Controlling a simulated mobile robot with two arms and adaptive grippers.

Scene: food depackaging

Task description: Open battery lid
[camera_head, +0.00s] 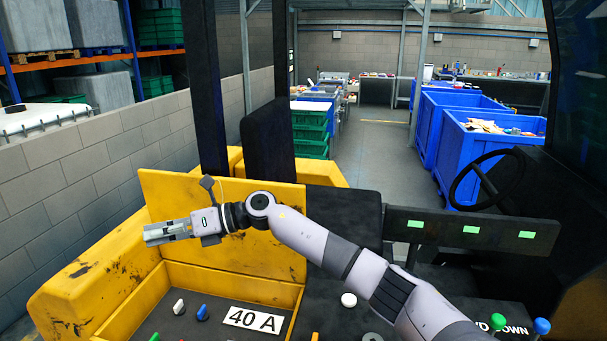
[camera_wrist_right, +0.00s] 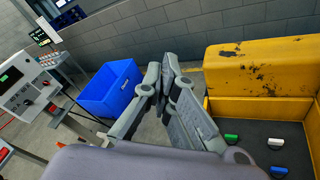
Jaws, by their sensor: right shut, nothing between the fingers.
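The yellow battery lid (camera_head: 285,255) stands raised at the back of the yellow battery box (camera_head: 85,290). The box's compartment is uncovered, with small coloured switches and a "40 A" label (camera_head: 253,319) on its dark panel. My right gripper (camera_head: 148,235) is shut and empty. It points left, in front of the lid's left part and above the box. In the right wrist view its fingers (camera_wrist_right: 167,72) meet at the tips, and the yellow box (camera_wrist_right: 265,72) lies to their right. My left gripper is not in view.
A steering wheel (camera_head: 487,180) and large blue bins (camera_head: 487,150) are at the right. A grey block wall (camera_head: 75,170) runs along the left. Green crates (camera_head: 309,130) stand behind the vehicle. The right wrist view also shows a blue bin (camera_wrist_right: 112,88).

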